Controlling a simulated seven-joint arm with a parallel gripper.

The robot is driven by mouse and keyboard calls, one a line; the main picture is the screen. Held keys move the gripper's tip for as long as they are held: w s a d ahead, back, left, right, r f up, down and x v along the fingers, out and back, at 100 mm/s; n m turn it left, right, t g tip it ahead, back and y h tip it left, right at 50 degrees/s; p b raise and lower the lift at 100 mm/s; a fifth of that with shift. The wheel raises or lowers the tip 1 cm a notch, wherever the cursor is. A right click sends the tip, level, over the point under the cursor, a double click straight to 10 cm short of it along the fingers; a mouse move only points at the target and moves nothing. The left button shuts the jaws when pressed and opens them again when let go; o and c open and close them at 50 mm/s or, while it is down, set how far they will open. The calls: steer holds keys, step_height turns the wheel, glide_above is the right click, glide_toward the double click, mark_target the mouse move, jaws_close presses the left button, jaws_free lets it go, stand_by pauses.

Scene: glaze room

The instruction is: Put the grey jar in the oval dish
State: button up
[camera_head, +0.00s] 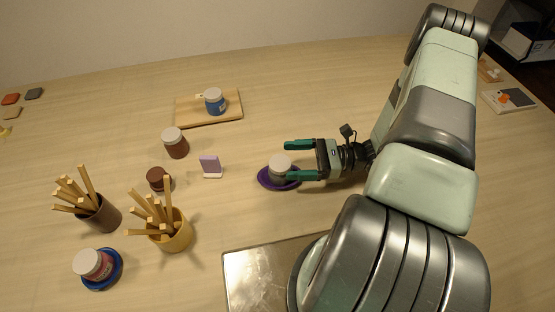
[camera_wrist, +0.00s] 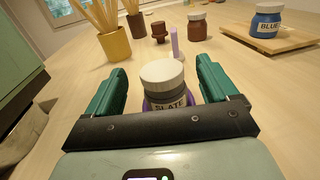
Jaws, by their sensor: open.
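The grey jar (camera_head: 279,166), with a white lid and a label reading "SLATE", stands upright on a purple dish (camera_head: 264,182); this looks like the oval dish. My gripper (camera_head: 286,160) is open, one green finger on either side of the jar. In the wrist view the jar (camera_wrist: 164,84) sits between the two fingers, with a visible gap on each side. A bit of the purple dish (camera_wrist: 147,105) shows beside the jar there; the gripper body hides the rest.
A blue jar (camera_head: 214,104) stands on a wooden board (camera_head: 190,113). A brown jar (camera_head: 176,146), a dark brown piece (camera_head: 158,178) and a lilac card (camera_head: 211,167) are to the left. Two stick-filled cups (camera_head: 170,236) and a blue dish (camera_head: 117,265) with a jar are lower left.

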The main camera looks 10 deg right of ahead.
steer(key=d, duration=0.4)
steer(key=s+d, duration=0.1)
steer(key=d, duration=0.1)
